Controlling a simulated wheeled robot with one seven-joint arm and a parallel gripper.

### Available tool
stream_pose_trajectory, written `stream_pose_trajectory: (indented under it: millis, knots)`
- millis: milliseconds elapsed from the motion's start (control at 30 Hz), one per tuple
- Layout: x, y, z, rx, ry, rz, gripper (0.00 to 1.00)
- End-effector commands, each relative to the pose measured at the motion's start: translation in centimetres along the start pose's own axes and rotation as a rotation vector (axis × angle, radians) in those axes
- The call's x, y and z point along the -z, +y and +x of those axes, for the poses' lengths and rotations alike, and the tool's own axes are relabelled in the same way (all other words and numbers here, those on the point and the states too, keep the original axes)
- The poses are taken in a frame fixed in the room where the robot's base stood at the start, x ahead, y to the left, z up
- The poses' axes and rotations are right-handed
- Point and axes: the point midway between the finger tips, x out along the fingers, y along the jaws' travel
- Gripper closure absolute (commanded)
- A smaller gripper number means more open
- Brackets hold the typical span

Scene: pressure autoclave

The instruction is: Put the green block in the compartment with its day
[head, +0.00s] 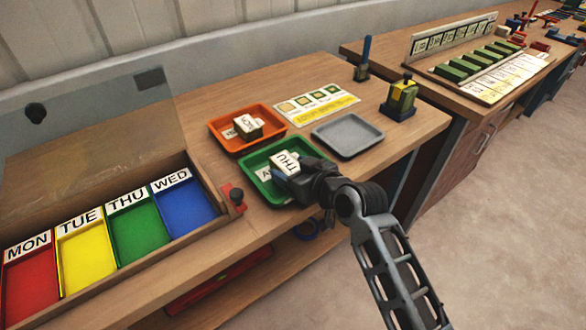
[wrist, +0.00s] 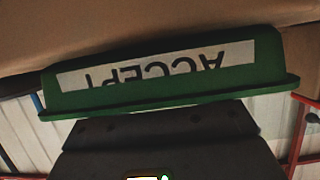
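A block with a white top marked THU (head: 286,162) is at the green tray (head: 252,158), at the end of my gripper (head: 297,178). Its sides are mostly hidden in the head view. A small white patch with a green edge (wrist: 148,178) shows at the bottom of the wrist view, against my dark gripper. The fingers are hidden, so I cannot tell whether they are closed on the block. The compartment box at the left has red MON (head: 30,287), yellow TUE (head: 86,256), green THU (head: 137,235) and blue WED (head: 188,208) compartments, all empty.
A clear lid (head: 90,125) stands raised behind the compartments. A red knob (head: 236,196) sits by the box's right end. An orange tray (head: 222,133) holds another white-topped block (head: 247,125). A grey tray (head: 347,136) is empty. The green tray's ACCEPT label (wrist: 155,65) appears inverted.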

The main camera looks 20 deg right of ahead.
Motion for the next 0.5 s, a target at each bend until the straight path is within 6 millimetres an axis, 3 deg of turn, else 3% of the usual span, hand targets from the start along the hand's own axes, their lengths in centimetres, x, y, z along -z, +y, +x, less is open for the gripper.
stream_pose_trajectory:
  millis: [133, 500]
  knots:
    - [0.02, 0.00, -0.01, 0.000, 0.000, 0.000, 0.18]
    - [-0.05, 0.05, -0.28, -0.001, 0.000, 0.001, 0.18]
